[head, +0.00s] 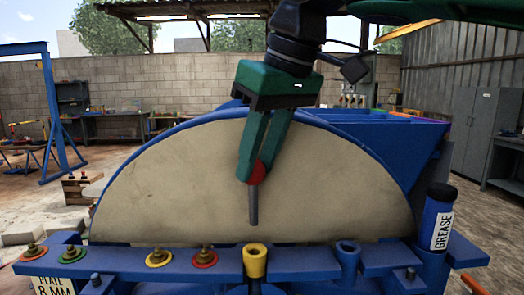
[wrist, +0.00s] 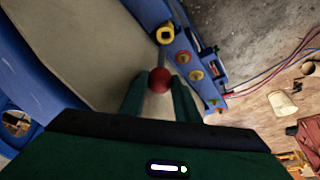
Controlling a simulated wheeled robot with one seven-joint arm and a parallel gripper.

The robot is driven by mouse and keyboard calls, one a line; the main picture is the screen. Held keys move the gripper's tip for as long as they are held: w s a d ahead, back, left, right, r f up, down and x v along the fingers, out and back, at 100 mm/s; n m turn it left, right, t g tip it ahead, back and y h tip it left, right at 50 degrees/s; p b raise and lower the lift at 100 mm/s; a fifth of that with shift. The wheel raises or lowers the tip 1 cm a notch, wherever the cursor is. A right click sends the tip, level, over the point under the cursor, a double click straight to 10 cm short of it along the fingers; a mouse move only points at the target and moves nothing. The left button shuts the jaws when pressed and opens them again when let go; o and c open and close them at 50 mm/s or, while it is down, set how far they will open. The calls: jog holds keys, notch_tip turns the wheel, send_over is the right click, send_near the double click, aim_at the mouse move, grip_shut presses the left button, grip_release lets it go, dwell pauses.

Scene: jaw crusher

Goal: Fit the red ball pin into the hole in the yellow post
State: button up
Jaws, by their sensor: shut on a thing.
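The red ball pin (head: 254,205) has a red ball on top and a grey shaft pointing straight down. My gripper (head: 253,172) is shut on its red ball in the head view. The shaft's lower end hangs in the air above the yellow post (head: 255,261), apart from it. The yellow post stands on the blue rail with a dark hole in its top. In the wrist view the red ball (wrist: 160,80) sits between the fingertips (wrist: 158,88), and the yellow post (wrist: 166,33) shows beyond it with its round hole visible.
The blue rail (head: 220,263) carries several coloured discs on its left and a blue post (head: 347,254) right of the yellow one. A grease tube (head: 438,222) stands at the right end. A large beige disc (head: 150,200) rises close behind the rail.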

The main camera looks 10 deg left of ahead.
aim_at(261, 178)
jog(key=shift+f, duration=0.3)
jog(key=shift+s+d+f, duration=0.1)
jog(key=shift+d+f, duration=0.05)
jog(key=shift+f, duration=5.9)
jog(key=o, duration=1.2)
jog(key=shift+d+r, duration=0.1)
jog(key=shift+r, duration=0.05)
